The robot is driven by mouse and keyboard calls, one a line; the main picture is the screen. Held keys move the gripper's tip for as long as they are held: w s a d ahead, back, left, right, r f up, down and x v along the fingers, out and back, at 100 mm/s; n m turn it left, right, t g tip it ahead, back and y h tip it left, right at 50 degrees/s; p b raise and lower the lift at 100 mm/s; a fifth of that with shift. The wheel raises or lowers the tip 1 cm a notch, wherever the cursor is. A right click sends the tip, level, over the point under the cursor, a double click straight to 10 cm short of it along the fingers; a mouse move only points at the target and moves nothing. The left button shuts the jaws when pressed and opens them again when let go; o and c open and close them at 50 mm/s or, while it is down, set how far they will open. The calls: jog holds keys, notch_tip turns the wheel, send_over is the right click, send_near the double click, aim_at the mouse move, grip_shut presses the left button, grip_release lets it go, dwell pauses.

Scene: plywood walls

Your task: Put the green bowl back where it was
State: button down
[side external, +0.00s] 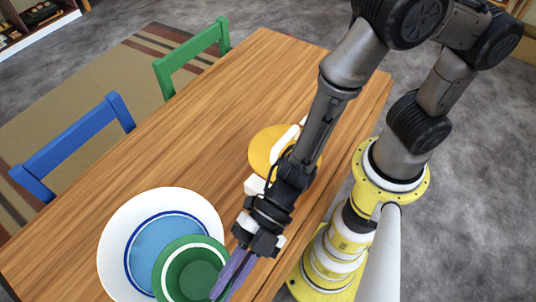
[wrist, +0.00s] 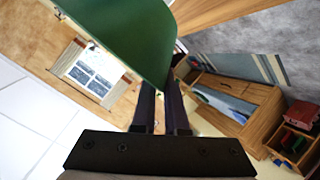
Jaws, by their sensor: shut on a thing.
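The green bowl (side external: 183,277) has a white ring inside its rim and shows at the bottom of the side view, overlapping the right part of a large white plate with a blue centre (side external: 145,250). My gripper (side external: 228,280) is shut on the bowl's right rim with its purple fingers. In the wrist view the bowl's green outer side (wrist: 125,40) fills the top, with my fingers (wrist: 165,95) at its edge. I cannot tell whether the bowl touches the plate or hangs above it.
An orange-yellow round plate (side external: 266,150) lies on the wooden table (side external: 200,120), partly hidden by my arm, with white pieces beside it. A blue chair (side external: 75,147) and a green chair (side external: 190,55) stand along the far edge. The table's upper middle is clear.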

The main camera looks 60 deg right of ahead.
jog(key=w+d+r+m+t+h, duration=0.15)
jog(key=w+d+m+t, duration=0.25)
jog(key=w+d, duration=0.6)
jog(key=w+d+m+t+h, duration=0.2)
jog(key=w+d+m+t, duration=0.2)
jog(key=w+d, duration=0.65)
jog(key=s+d+r+m+t+h, duration=0.1)
jog(key=s+d+m+t+h, duration=0.3)
jog(key=d, duration=1.2)
jog(key=w+d+r+m+t+h, duration=0.1)
jog(key=d+m+h, duration=0.5)
jog(key=d, duration=0.9)
jog(key=w+d+f, duration=0.1)
jog(key=w+f, duration=0.2)
jog(key=w, duration=0.1)
jog(key=w+d+f, duration=0.2)
jog(key=w+f, duration=0.1)
jog(key=w, duration=0.1)
jog(key=w+d+f, duration=0.1)
jog(key=w+f, duration=0.1)
jog(key=w, duration=0.2)
jog(key=shift+d+f, duration=0.2)
jog(key=shift+f, duration=0.2)
jog(key=shift+w+d+f, duration=0.1)
jog(key=shift+w+f, duration=0.15)
jog(key=shift+f, duration=0.1)
jog(key=shift+w+f, duration=0.1)
jog(key=shift+f, duration=1.55)
jog(key=shift+f, duration=0.1)
